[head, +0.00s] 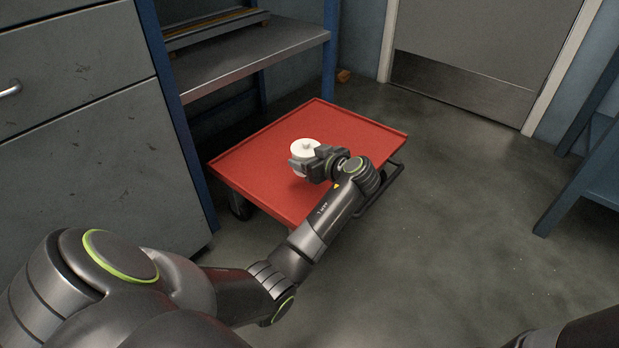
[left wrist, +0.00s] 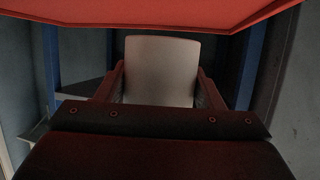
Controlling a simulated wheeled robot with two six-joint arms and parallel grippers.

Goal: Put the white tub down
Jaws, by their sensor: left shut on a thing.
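The white tub (head: 302,147) is a small round tub with a knob on its top, upright over the middle of the red cart top (head: 259,155) in the head view. My left gripper (head: 306,162) is shut on it from the near right side, and its fingers hide the tub's lower part. In the left wrist view the tub (left wrist: 161,70) sits between the two fingers (left wrist: 160,92), with the red surface (left wrist: 150,12) along the upper edge. I cannot tell whether the tub's base touches the cart. My right gripper is out of view.
The cart top is otherwise bare, with a low raised rim. A blue-framed metal shelf (head: 250,52) stands behind it, and grey drawers (head: 85,170) stand to the left. Blue legs (head: 577,180) are at the far right. The floor (head: 450,240) right of the cart is clear.

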